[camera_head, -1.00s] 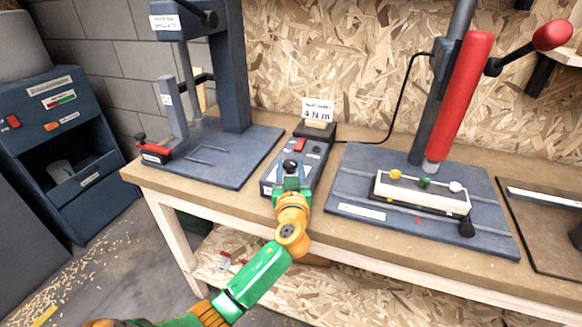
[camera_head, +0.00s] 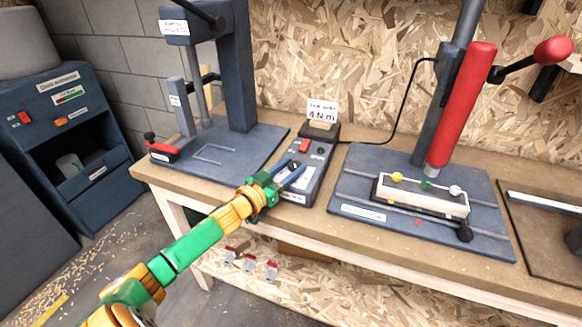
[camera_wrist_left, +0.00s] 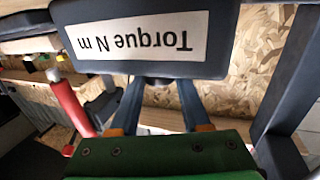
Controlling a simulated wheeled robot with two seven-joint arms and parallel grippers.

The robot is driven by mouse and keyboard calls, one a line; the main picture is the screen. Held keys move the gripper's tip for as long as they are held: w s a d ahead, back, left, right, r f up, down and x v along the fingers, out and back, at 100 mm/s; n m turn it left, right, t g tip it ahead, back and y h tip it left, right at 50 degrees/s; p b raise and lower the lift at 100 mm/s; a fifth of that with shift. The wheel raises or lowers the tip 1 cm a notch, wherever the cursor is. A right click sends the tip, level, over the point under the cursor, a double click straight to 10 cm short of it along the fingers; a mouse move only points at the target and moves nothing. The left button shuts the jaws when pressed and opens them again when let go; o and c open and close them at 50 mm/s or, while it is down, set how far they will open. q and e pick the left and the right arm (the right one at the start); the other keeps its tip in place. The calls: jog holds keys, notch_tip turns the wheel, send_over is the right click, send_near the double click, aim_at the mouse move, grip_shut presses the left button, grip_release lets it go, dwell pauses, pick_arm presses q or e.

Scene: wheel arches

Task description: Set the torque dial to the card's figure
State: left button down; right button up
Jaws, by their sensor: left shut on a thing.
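The card (camera_head: 322,110) stands at the back of the dark torque control box (camera_head: 313,172) and reads 4 N m. The box's front label, seen upside down in the left wrist view (camera_wrist_left: 135,42), reads Torque N m. My left gripper (camera_head: 290,172) is at the front part of the box's top, its blue-grey fingers around the dark torque dial (camera_head: 294,163) and shut on it. The fingers hide most of the dial and its scale, so I cannot read its setting. In the left wrist view the fingers (camera_wrist_left: 158,92) run behind the label. My right gripper is not in view.
A red switch (camera_head: 305,146) sits on the box behind the dial. A press (camera_head: 236,80) stands left on the bench. A red screwdriver on a stand (camera_head: 462,110) is to the right, above a white fixture (camera_head: 425,200). A cable runs from box to screwdriver.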

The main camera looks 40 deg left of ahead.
pick_arm(q)
jog(key=shift+m+h, duration=0.3)
jog(key=shift+h, duration=0.2)
jog(key=c, duration=0.6)
grip_release()
jog(key=shift+o, duration=1.1)
jog(key=shift+w, duration=0.15)
jog(key=s, duration=0.4)
jog(key=s+a, duration=0.1)
jog(key=s, duration=0.2)
jog(key=shift+s, duration=0.1)
jog(key=shift+f, duration=0.1)
